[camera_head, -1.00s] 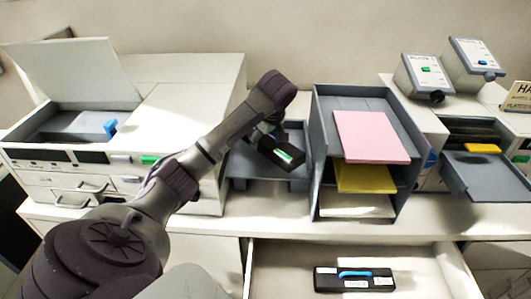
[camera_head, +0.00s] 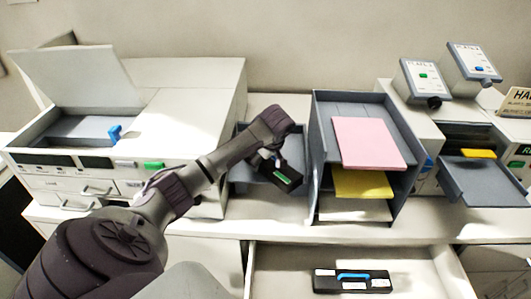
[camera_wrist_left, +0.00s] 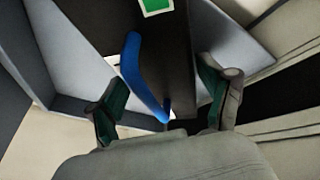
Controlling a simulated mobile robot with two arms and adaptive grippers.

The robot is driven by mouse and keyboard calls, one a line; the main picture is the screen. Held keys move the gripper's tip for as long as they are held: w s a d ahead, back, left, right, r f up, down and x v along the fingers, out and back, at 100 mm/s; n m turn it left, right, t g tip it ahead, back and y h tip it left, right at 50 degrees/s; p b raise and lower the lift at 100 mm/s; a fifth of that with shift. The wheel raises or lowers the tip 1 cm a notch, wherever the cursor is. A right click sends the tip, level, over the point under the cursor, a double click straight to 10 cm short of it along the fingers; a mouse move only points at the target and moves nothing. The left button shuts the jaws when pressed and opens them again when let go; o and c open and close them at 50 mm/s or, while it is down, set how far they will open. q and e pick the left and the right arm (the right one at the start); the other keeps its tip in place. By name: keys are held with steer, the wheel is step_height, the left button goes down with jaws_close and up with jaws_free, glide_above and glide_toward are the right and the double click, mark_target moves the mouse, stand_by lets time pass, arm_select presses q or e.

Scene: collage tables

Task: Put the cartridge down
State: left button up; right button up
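The black cartridge (camera_head: 287,179) with a green label is at the grey tray (camera_head: 241,172) between the white machine and the paper rack. In the left wrist view the cartridge (camera_wrist_left: 150,45) shows its blue handle (camera_wrist_left: 142,82). My left gripper (camera_head: 268,160) is over the cartridge. In the left wrist view its fingers (camera_wrist_left: 163,105) stand wide apart, one on each side of the handle, with gaps between. The cartridge's underside is hidden, so I cannot tell whether it lies flat. My right gripper is not in view.
A similar black cartridge with a blue handle (camera_head: 352,282) lies in the open drawer (camera_head: 420,265) below. The paper rack (camera_head: 318,150) stands close right of the tray, and the white machine (camera_head: 195,110) close left. Machines with a grey tray (camera_head: 490,185) are at the right.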

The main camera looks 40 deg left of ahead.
arm_select(q)
steer(key=shift+o, duration=1.2)
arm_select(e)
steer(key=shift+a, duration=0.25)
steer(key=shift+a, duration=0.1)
